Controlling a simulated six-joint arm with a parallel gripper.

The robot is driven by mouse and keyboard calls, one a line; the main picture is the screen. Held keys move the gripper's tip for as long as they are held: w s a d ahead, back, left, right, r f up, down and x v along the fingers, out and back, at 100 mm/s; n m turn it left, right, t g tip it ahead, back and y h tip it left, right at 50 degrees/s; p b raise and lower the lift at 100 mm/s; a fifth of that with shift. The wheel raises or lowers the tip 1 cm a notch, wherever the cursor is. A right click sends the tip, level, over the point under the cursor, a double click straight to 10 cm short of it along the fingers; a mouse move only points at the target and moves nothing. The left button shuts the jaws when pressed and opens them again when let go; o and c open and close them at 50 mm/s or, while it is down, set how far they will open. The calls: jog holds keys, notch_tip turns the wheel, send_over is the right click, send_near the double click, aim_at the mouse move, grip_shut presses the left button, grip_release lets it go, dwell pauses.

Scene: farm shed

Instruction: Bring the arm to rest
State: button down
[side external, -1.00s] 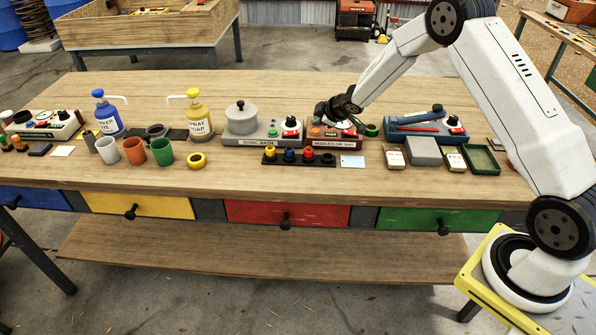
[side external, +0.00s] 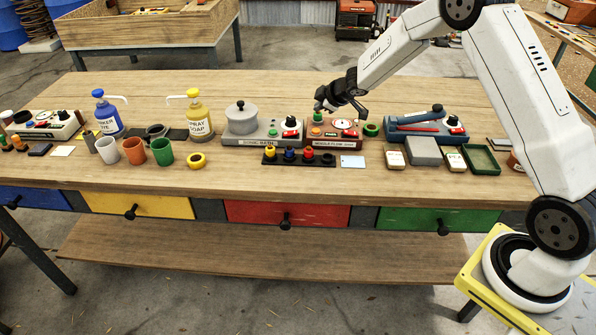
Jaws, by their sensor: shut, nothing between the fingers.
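My gripper (side external: 341,103), black at the end of my white arm, hangs above the red needle-flow unit (side external: 333,141) near the middle of the bench. It is shut and empty. It appears apart from the unit below it, though the exact gap is hard to judge. The unit shows a round dial, a red part and a green knob on top.
To the left are the sonic bath (side external: 262,143) with its grey pot (side external: 240,118), the yellow soap bottle (side external: 197,117) and several cups. To the right are a blue-grey device (side external: 424,125) and a green tray (side external: 481,160). The bench front (side external: 300,190) is mostly clear.

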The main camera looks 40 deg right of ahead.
dwell(0.4)
jog(key=s+a+r+m+g, duration=0.1)
jog(key=s+a, duration=0.3)
jog(key=s, duration=0.6)
jog(key=s+a+r+m+g, duration=0.1)
jog(key=s+a+m+g, duration=0.2)
jog(key=s, duration=0.8)
jog(key=s+a+r+m+g, duration=0.1)
jog(key=s+a+m, duration=0.3)
jog(key=s, duration=0.7)
jog(key=a+g, duration=0.1)
jog(key=a, duration=0.1)
jog(key=shift+s+a+r+g, duration=0.25)
jog(key=shift+a+r+g, duration=0.05)
jog(key=shift+a+r, duration=0.1)
